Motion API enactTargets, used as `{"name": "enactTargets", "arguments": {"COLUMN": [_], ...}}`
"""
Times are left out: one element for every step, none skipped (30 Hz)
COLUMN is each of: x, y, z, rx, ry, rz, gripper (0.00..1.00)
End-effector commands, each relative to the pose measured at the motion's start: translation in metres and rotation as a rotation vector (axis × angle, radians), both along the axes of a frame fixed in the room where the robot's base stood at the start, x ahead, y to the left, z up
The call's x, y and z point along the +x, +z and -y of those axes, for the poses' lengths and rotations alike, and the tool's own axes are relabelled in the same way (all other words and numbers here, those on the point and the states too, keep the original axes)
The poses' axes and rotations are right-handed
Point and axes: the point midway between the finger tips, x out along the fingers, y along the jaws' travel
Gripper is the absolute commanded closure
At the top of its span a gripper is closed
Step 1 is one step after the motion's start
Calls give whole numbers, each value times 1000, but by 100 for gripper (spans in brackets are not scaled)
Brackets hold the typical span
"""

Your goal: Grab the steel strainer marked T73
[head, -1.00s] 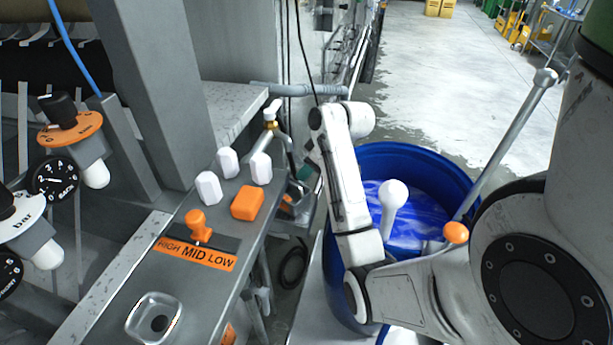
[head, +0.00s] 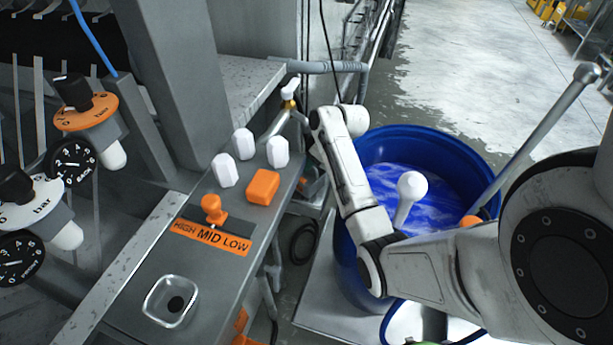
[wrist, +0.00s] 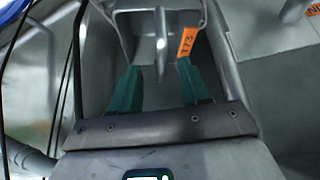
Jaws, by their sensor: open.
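The steel strainer (wrist: 150,18) shows at the top middle of the wrist view, cut off by the picture's edge. An orange tag (wrist: 187,45) on its right side reads T73. A narrow steel part hangs down from it in the middle. My gripper (wrist: 160,72) is open, with its two teal fingers apart below the strainer, one to each side of the narrow part. Nothing is clearly held between them. I cannot tell whether a finger touches the strainer. In the head view I cannot make out the strainer or my gripper's fingers.
A blue barrel (head: 455,150) with blue liquid stands close beside my arm. A white-knobbed handle (head: 410,190) and a long grey rod (head: 540,115) rise there. At left is a control panel (head: 130,300) with an orange lever (head: 213,208). Open floor (head: 470,60) lies behind.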

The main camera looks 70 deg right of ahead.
Motion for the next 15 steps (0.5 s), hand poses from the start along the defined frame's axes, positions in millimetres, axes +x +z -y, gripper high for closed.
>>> {"name": "enactTargets", "arguments": {"x": [2, 3, 5, 5, 6, 6, 6, 6, 6, 6, 6, 6, 6, 6, 6], "y": [-5, -7, -9, -10, -11, -12, -12, -12, -12, -12, -11, -11, -11, -11, -11], "z": [0, 1, 1, 1, 1, 1, 1, 1, 1, 1, 1, 1, 1, 1, 1], "rx": [2, 1, 1, 1, 1, 0, 0, 0, 0, 0, 0, 0, 0, 0, 0], "ry": [0, -1, -1, -1, -1, -1, -1, -1, -1, -1, -1, -1, -1, -1, -1], "rz": [-2, -1, -1, -1, -1, 0, 0, 0, 0, 0, 0, 0, 0, 0, 0], "gripper": [54, 54, 54, 54, 54, 54, 54, 54, 54, 54, 54, 57, 60, 63, 66]}}
